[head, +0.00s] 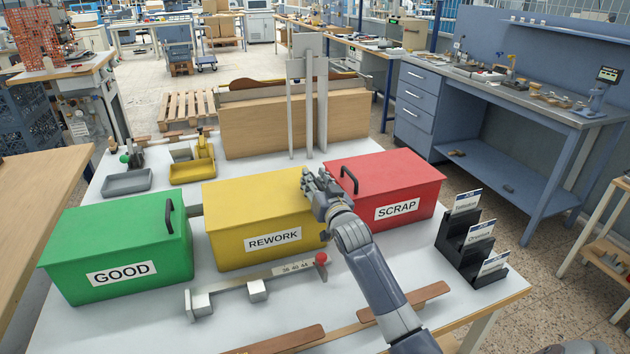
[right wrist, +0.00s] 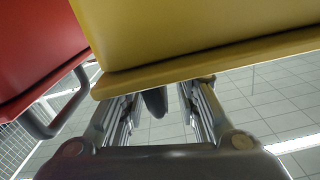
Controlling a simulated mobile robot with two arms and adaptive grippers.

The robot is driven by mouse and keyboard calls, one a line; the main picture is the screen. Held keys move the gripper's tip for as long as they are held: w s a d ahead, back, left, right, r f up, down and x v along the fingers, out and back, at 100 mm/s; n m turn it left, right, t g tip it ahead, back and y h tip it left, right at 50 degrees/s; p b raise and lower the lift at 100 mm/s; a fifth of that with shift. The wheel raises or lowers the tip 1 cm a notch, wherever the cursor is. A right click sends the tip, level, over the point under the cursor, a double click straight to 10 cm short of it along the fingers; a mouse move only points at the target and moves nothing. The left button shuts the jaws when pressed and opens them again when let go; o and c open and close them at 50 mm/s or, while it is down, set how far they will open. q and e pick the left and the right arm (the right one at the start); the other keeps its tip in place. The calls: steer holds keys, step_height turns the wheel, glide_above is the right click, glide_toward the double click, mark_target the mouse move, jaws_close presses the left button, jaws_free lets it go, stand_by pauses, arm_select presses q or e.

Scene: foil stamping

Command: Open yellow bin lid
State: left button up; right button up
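The yellow bin (head: 228,232), labelled REWORK, stands in the middle of the white table, and its lid (head: 250,198) looks closed. My right gripper (head: 312,183) is at the lid's right edge and hides that part in the head view. In the right wrist view the yellow lid (right wrist: 200,66) fills the top. The fingers of my right gripper (right wrist: 158,108) are apart, with a dark handle (right wrist: 155,101) between them. Gaps show on both sides of it, so I see no grip. My left gripper is not in view.
The green GOOD bin (head: 120,240) stands left of the yellow bin. The red SCRAP bin (head: 390,175) is close on the right, near my right arm, with its own black handle (head: 349,179). A gauge with a red knob (head: 321,258) lies in front; black card holders (head: 468,250) stand at right.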

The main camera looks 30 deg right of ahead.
steer(key=shift+c, duration=0.2)
jaws_close()
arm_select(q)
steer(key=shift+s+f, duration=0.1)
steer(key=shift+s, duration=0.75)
arm_select(e)
steer(key=shift+r, duration=0.15)
